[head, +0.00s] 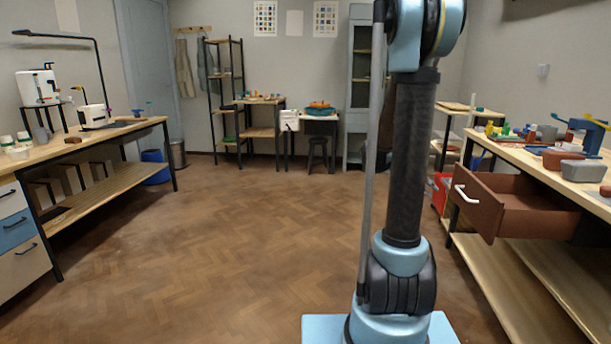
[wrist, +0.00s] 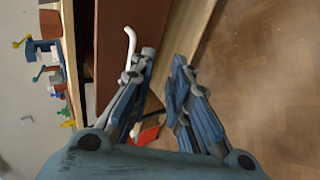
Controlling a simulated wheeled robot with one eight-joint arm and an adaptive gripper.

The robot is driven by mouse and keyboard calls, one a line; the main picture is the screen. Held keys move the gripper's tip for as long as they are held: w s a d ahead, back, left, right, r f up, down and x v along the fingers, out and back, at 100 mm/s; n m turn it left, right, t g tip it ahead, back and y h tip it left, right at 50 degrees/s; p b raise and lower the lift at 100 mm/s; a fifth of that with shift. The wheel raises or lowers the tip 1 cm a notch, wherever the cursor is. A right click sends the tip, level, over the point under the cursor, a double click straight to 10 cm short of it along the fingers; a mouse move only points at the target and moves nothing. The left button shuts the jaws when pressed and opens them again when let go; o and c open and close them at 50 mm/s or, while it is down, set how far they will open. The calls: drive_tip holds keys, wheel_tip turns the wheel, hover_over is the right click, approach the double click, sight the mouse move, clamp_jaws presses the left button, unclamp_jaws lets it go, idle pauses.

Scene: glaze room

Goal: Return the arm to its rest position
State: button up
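My gripper (wrist: 163,60) shows in the wrist view with its two fingers apart and nothing between them. In that view the white handle (wrist: 130,46) of a brown drawer (wrist: 108,45) appears just left of the fingertips; I cannot tell how far apart they are in depth. In the head view my arm (head: 408,160) rises upright in front of the camera and runs out of the top of the picture. My gripper is not visible there.
The drawer (head: 478,205) stands pulled out from the right workbench (head: 505,150), which holds several tools and blocks. A red bin (head: 440,190) is beside it. A left workbench (head: 150,122) and a stool (head: 317,150) stand farther off. The middle floor (head: 220,240) is clear.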

drive_tip(key=s+a+f+y, duration=0.2)
drive_tip(key=s+a+y, duration=0.1)
drive_tip(key=s+a, duration=0.5)
drive_tip(key=s+a+f+t+y, duration=0.1)
drive_tip(key=s+a+f+y, duration=0.2)
drive_tip(key=s+a, duration=0.5)
drive_tip(key=s+a+f+t+y, duration=0.1)
drive_tip(key=s+a+f+y, duration=0.1)
drive_tip(key=s+a+y, duration=0.3)
drive_tip(key=s+a, duration=0.3)
drive_tip(key=s, duration=0.2)
drive_tip(key=shift+f+n, duration=0.3)
drive_tip(key=shift+n, duration=0.1)
